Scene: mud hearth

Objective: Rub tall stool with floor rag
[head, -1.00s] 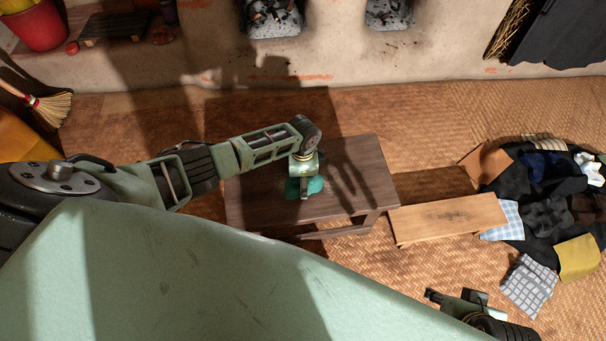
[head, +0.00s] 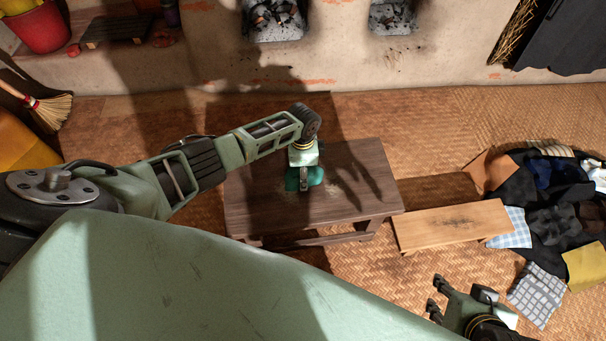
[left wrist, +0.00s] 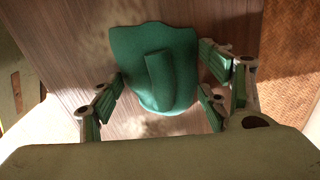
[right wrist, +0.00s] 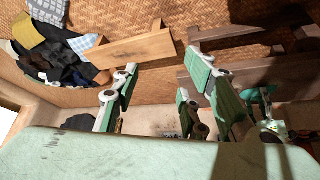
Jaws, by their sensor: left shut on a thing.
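The tall stool (head: 350,205) is dark brown wood and stands on the mat floor in the middle of the head view. Pale smudges mark its top, which also fills much of the left wrist view (left wrist: 70,60). The floor rag (head: 314,177) is green and lies on the stool top, with a raised fold in the left wrist view (left wrist: 160,75). My left gripper (head: 304,184) points down from above and is shut on the rag, partly hiding it. My right gripper (head: 436,296) is open and empty, low at the right, apart from the stool.
A low light-wood stool (head: 450,226) stands close to the tall stool's right. A heap of dark clothes and cloths (head: 550,210) lies further right. The mud hearth wall (head: 340,65) runs along the back. A broom (head: 45,108) and a red bucket (head: 40,28) are at the left.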

